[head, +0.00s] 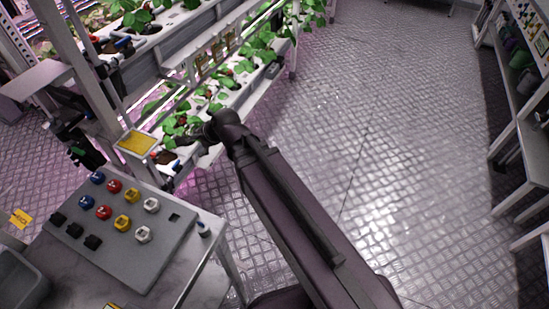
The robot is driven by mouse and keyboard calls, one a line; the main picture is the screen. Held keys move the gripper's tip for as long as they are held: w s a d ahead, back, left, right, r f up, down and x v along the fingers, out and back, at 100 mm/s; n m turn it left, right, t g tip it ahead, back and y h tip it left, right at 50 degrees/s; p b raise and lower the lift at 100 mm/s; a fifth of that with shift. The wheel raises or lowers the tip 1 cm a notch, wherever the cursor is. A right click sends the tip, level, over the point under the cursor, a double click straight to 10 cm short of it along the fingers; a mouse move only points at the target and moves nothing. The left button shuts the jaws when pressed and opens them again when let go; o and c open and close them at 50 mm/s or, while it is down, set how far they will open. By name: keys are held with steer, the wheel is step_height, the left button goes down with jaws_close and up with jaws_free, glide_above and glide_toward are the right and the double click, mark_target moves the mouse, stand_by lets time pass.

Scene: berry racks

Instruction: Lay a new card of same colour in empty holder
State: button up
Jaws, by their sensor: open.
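A yellow card (137,141) lies in a pale-framed holder (122,148) at the front of the plant rack, near its upright post. My gripper (190,136) is at the end of my dark arm, to the right of this holder and in front of the plants. It is small and partly hidden by my wrist, but it is open, and I see nothing held in it. I cannot make out an empty holder in this view.
A grey board (125,230) with several coloured knobs lies on a table (205,285) at lower left. A yellow label (20,218) and a grey bin (20,280) are beside it. The plant rack (175,62) stands behind. Shelves (520,110) stand right; the floor (400,130) between is clear.

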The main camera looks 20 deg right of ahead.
steer(key=s+d+f+n+g+h, duration=0.1)
steer(key=s+d+n+h, duration=0.1)
steer(key=d, duration=0.5)
steer(key=s+d+f+n+g+h, duration=0.2)
steer(key=s+d+n, duration=0.1)
steer(key=d+n, duration=0.4)
steer(key=s+d+f+n+g+h, duration=0.1)
steer(key=s+d+n+g+h, duration=0.1)
steer(key=d+n, duration=0.3)
steer(key=s+d, duration=0.1)
steer(key=d, duration=0.2)
steer(key=shift+s+f, duration=0.3)
steer(key=shift+f, duration=0.05)
step_height(320, 180, up, 12)
steer(key=p, duration=1.2)
